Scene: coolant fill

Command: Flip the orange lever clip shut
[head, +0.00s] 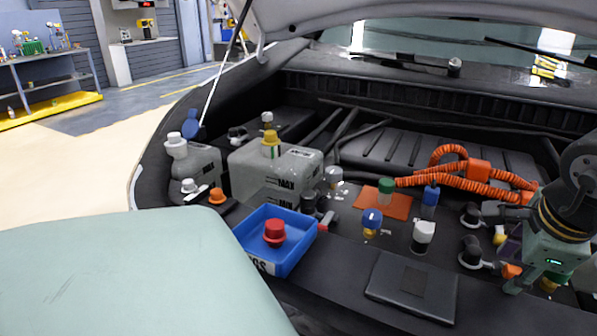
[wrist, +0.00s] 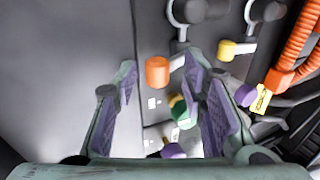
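The orange lever clip (head: 511,271) shows as a short orange end on a silver neck beside a black cap (head: 471,250), at the right of the engine bay in the head view. In the wrist view the orange clip end (wrist: 157,71) appears between the fingertips. My gripper (head: 509,267) is at the clip in the head view, with a finger on either side of it. In the wrist view my gripper (wrist: 160,80) has its purple-padded fingers spread apart with nothing held. I cannot tell whether a finger touches the clip.
A similar yellow-ended clip (wrist: 228,50) is close by on the right. Orange ribbed hoses (head: 465,180) run behind. A blue tray (head: 247,236) with a red cap (head: 274,231) sits left of centre. A flat black cover (head: 412,287) lies left of my gripper.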

